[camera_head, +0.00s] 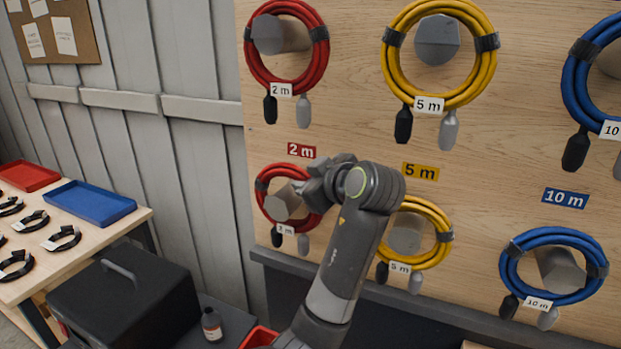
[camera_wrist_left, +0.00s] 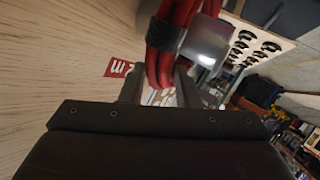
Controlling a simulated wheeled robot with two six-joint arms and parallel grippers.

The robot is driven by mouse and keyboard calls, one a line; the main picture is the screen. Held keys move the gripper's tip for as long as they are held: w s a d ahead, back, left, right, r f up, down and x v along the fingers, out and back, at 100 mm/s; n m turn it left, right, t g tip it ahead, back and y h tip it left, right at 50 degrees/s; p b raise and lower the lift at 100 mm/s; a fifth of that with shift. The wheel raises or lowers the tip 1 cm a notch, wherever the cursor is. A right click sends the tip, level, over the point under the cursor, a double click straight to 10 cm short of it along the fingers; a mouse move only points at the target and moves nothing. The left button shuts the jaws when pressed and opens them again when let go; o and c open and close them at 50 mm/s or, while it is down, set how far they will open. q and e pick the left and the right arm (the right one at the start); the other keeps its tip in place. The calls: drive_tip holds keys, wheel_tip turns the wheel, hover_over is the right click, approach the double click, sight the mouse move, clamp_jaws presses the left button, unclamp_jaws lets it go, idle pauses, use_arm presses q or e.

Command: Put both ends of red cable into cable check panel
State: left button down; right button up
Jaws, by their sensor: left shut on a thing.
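A red cable coil (camera_head: 262,193) hangs on a grey peg in the lower row of the wooden board, with a white tag and a black and a grey plug end hanging below it. My left gripper (camera_head: 308,188) is at the coil's right side and shut on it. In the left wrist view the red cable strands (camera_wrist_left: 165,66) with a dark strap pass between the fingers of my left gripper (camera_wrist_left: 157,90). A second red coil (camera_head: 320,68) hangs above, over the red "2 m" label (camera_head: 301,151). I cannot make out the cable check panel. My right gripper is not in view.
Yellow coils (camera_head: 478,84) and blue coils (camera_head: 508,268) hang to the right. A black case (camera_head: 125,292) with a handle and a small bottle (camera_head: 212,325) stand at lower left. A table with a blue tray (camera_head: 92,204) and a red tray (camera_head: 28,176) is farther left.

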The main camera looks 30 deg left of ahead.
use_arm(q)
drive_tip(key=s, duration=1.2)
drive_tip(key=shift+s+d, duration=0.15)
drive_tip(key=shift+d, duration=0.2)
idle(1.1)
